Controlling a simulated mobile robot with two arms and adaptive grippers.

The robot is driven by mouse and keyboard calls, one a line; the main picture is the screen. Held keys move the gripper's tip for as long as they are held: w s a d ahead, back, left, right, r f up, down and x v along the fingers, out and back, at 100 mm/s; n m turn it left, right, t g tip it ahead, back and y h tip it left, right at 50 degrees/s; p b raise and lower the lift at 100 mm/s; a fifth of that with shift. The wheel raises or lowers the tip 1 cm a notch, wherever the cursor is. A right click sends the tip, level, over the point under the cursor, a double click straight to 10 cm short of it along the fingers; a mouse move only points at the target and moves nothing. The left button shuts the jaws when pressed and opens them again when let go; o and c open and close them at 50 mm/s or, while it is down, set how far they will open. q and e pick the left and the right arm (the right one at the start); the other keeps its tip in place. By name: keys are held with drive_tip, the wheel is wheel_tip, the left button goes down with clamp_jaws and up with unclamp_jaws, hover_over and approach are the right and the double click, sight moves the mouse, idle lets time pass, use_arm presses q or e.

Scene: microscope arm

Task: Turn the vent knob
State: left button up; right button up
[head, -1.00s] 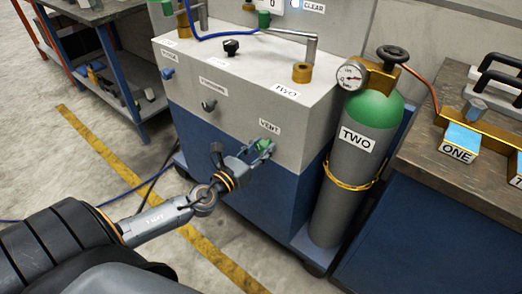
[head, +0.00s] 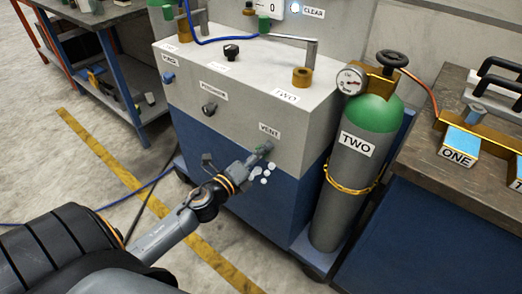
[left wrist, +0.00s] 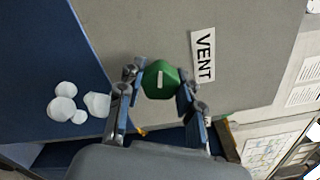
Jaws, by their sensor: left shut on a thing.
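The green vent knob (left wrist: 160,79) is on the cabinet's grey upper panel, below the VENT label (head: 269,130). In the left wrist view it sits between both fingers of my left gripper, with a pale mark on its face. My left gripper (head: 260,152) is shut on the knob and mostly hides it in the head view. White round puffs (head: 262,174) show just below the gripper, in front of the blue lower panel. They also show in the left wrist view (left wrist: 65,104). My right gripper is not in view.
A green-topped gas cylinder (head: 352,165) marked TWO stands right of the cabinet (head: 225,150). Other knobs (head: 210,108) are on the same face. A workbench (head: 425,135) is at right. Open floor with a yellow line lies at left.

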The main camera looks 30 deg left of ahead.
use_arm(q)
drive_tip(key=shift+n+p, duration=0.35)
drive_tip(key=shift+n, duration=0.95)
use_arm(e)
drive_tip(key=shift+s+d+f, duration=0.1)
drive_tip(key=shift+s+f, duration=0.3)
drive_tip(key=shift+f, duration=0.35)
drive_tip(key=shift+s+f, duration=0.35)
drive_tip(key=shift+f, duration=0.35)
use_arm(q)
drive_tip(key=o, duration=1.2)
drive_tip(key=s, duration=0.8)
drive_tip(key=s+a, duration=0.1)
drive_tip(key=s, duration=0.3)
